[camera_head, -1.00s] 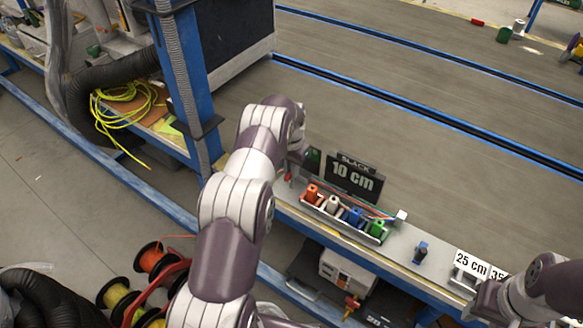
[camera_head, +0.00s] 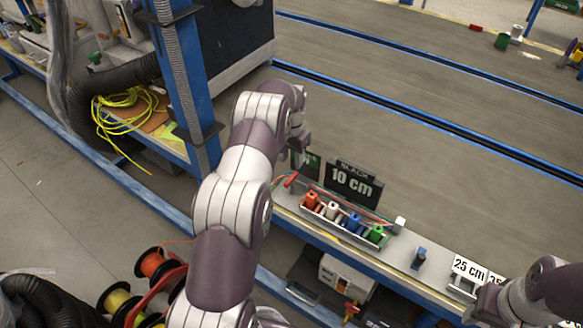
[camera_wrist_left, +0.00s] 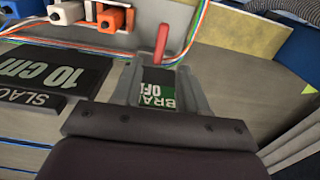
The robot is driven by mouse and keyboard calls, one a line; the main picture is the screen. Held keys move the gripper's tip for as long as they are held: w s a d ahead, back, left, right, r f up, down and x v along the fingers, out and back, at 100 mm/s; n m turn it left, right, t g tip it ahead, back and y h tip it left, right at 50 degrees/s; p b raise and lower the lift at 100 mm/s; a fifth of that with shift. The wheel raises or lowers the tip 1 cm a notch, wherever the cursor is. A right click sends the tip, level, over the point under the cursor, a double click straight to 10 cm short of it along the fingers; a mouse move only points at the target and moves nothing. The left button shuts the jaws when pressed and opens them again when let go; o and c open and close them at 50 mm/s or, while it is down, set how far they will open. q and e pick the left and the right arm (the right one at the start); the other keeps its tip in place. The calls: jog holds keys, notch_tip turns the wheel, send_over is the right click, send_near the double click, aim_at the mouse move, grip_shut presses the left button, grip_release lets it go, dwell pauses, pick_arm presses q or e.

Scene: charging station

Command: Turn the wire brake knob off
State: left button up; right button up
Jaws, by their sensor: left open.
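The wire brake knob is a red lever (camera_head: 291,180) at the left end of the narrow bench. It also shows in the left wrist view as a red upright handle (camera_wrist_left: 162,43), just beyond my fingertips. A green and black brake label (camera_wrist_left: 158,93), partly hidden and reading "OFF", shows between the fingers. My left gripper (camera_wrist_left: 158,75) is open and empty, its fingers pointing toward the red handle without visibly holding it. In the head view the left hand (camera_head: 300,145) is above and behind the knob. The right hand (camera_head: 488,298) is at the lower right, its fingers unclear.
A black "SLACK 10 cm" sign (camera_head: 352,183) stands right of the knob. A rack (camera_head: 340,228) of coloured connectors with thin wires runs along the bench. A "25 cm" sign (camera_head: 469,268) is farther right. A blue post (camera_head: 180,80) stands left of my arm.

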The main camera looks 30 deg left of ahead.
pick_arm(q)
notch_tip(320, 180, up, 5)
jog(key=p, duration=0.3)
